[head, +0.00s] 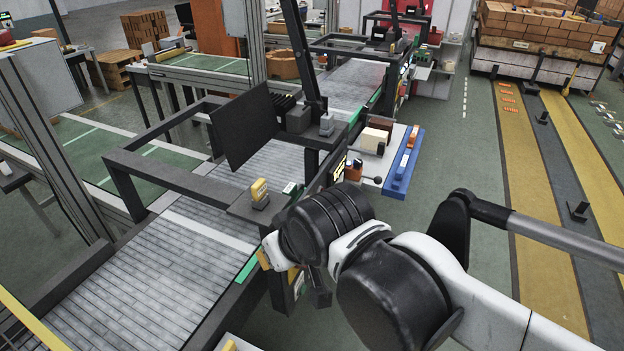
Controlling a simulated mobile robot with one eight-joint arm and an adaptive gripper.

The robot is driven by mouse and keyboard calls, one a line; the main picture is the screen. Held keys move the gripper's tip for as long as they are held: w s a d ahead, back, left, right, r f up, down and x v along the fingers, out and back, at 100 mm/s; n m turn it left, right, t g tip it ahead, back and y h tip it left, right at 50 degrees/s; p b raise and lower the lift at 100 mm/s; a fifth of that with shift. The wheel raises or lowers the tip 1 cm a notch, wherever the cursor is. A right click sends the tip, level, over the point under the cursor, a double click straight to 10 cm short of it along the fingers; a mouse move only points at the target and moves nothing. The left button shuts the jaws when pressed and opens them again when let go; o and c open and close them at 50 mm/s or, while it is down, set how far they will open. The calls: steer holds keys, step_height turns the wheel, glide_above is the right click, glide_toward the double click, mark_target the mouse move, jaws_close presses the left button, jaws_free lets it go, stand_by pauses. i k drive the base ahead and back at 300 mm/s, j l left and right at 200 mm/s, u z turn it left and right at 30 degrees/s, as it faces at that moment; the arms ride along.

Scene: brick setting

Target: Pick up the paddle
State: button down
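I cannot make out a paddle for certain in the head view. A white side shelf (396,141) beside the conveyor holds small items, among them a cream box (374,141) and a brown box (353,169). A small dark round-ended item (377,180) lies at its near edge, too small to identify. My gripper (318,288) points down beside the conveyor's right edge, nearer than this shelf. My own arm hides most of it, so its opening and anything between its fingers cannot be seen.
The grey roller conveyor (165,262) runs along the left, with a dark frame (160,176) and a black panel (243,130) above it. A blue rack (398,182) adjoins the shelf. Open green floor (470,150) lies to the right.

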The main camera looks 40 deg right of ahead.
mark_target(291, 190)
steer(key=i+l, duration=0.15)
steer(key=l, duration=0.15)
steer(key=i+l, duration=0.15)
steer(key=l, duration=0.2)
steer(key=i+l, duration=0.15)
steer(key=l, duration=0.15)
steer(key=i+l, duration=0.15)
steer(key=l, duration=0.2)
steer(key=i+j, duration=0.25)
steer(key=k+l+u, duration=0.25)
steer(key=u, duration=0.2)
steer(key=k+l+u, duration=0.2)
steer(key=u, duration=0.3)
steer(key=k, duration=0.05)
